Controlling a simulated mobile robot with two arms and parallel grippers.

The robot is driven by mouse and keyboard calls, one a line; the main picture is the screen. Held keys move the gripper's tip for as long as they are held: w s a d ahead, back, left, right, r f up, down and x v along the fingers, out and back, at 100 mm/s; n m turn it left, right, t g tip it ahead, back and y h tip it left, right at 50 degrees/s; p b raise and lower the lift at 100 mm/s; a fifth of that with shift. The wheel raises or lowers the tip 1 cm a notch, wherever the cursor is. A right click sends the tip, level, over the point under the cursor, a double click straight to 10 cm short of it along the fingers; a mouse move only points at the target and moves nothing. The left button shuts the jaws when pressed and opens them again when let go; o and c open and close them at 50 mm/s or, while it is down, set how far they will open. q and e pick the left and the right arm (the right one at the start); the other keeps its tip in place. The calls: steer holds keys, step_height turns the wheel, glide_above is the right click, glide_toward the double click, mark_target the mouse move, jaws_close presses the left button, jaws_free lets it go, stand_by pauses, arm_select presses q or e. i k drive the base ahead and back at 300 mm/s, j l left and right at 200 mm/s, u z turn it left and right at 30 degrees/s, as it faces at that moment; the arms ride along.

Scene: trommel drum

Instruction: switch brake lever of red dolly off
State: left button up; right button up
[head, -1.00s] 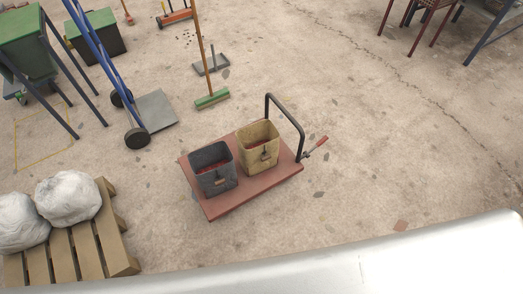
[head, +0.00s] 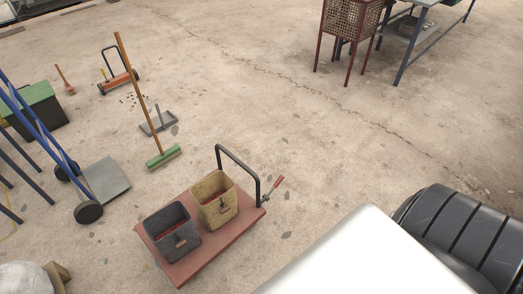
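The red dolly (head: 226,243) stands on the concrete floor at the lower middle of the head view. It has a dark push handle (head: 238,163) at its far right end. Its brake lever (head: 274,187), with a red grip, sticks up and outward at the right end beside the handle. A dark grey bucket (head: 171,233) and a yellow bucket (head: 214,199) stand on the deck, with reddish contents. Neither of my grippers is in view.
A green broom (head: 163,157) stands upright behind the dolly, near a grey dustpan (head: 158,123). A blue hand truck (head: 88,208) is at left. A dark red-legged mesh stand (head: 350,20) is at upper right.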

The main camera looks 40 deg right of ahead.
mark_target(280, 179)
steer(key=l+u, duration=0.15)
steer(key=l, duration=0.25)
steer(key=k+l+u, duration=0.1)
steer(key=l, duration=0.3)
steer(key=k+l+u, duration=0.15)
steer(key=l, duration=0.2)
steer(key=k+l+u, duration=0.15)
steer(key=l, duration=0.25)
steer(key=k+l+u, duration=0.1)
steer(key=l, duration=0.25)
